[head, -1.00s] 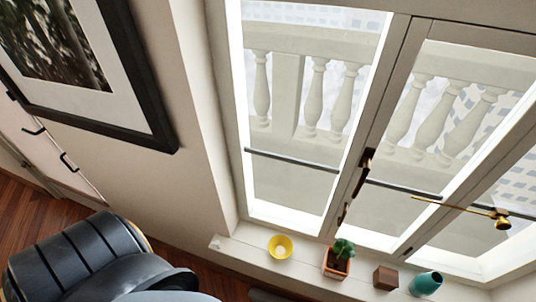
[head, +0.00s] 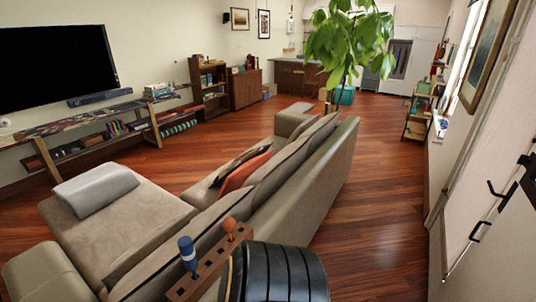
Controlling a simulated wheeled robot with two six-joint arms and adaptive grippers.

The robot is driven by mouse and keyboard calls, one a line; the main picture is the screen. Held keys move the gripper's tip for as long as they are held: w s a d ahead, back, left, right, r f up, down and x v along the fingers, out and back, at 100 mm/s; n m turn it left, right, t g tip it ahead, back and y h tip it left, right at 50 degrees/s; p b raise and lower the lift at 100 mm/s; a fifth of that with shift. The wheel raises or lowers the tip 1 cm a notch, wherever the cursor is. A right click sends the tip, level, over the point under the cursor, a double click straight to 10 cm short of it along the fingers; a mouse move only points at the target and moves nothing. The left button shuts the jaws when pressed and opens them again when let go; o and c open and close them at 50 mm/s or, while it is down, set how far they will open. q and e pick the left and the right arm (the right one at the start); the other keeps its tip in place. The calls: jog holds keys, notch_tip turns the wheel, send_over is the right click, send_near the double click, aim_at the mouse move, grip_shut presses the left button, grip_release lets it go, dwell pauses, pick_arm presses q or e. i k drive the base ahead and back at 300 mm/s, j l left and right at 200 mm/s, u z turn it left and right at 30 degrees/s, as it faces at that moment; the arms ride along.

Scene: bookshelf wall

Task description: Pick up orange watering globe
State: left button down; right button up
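A small orange round-topped piece (head: 229,225) stands in a brown wooden rack (head: 212,262) with holes, at the bottom of the head view. It could be the orange watering globe, but it is too small to be certain. A blue-topped piece (head: 188,250) stands in the same rack, to its left. The lower parts of both pieces are hidden in the rack. Neither of my grippers shows in the head view.
A grey-brown sofa (head: 320,170) with an orange cushion (head: 242,172) lies behind the rack. A large leafy plant (head: 350,40) stands beyond it. Clear wooden floor (head: 385,190) runs to its right, along a wall with a shelf (head: 418,112).

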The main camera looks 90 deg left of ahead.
aim_at(229, 223)
jog(key=u, duration=3.1)
